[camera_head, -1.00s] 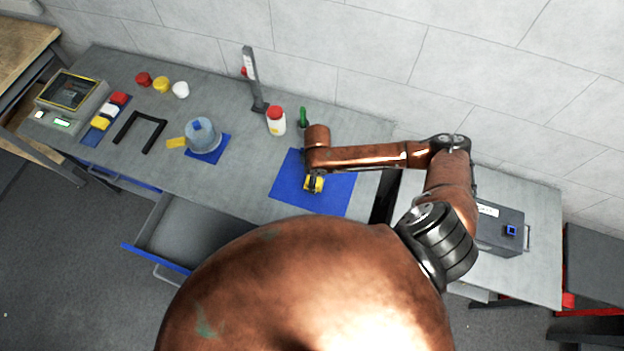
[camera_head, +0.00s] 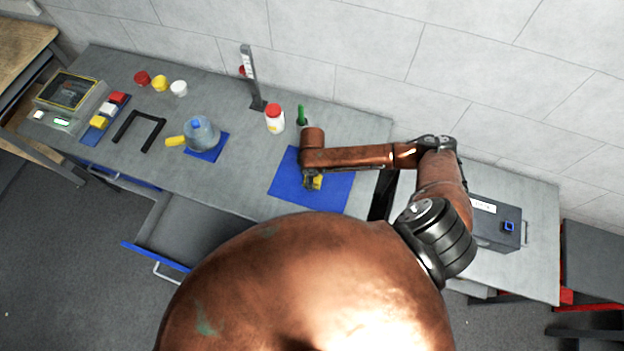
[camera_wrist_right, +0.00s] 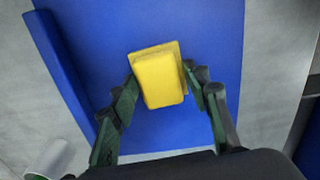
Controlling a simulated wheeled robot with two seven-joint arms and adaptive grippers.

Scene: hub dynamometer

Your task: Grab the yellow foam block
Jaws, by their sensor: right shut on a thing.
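The yellow foam block (camera_wrist_right: 160,80) is between the two green-and-black fingers of my right gripper (camera_wrist_right: 161,84) in the right wrist view. The fingers touch its sides, and the gripper is shut on it. A second, slightly wider yellow edge shows behind its top face. The block is over a blue mat (camera_wrist_right: 205,35); I cannot tell whether it touches the mat. In the head view my right wrist partly hides the block (camera_head: 314,183) above the blue mat (camera_head: 335,190). My left gripper is not in view.
A white bottle with a red lid (camera_head: 274,120) and a green item (camera_head: 302,114) stand behind the mat. A dark upright stand (camera_head: 252,75) and a blue-capped jug (camera_head: 201,134) are to the left. An open drawer (camera_head: 185,230) juts out in front.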

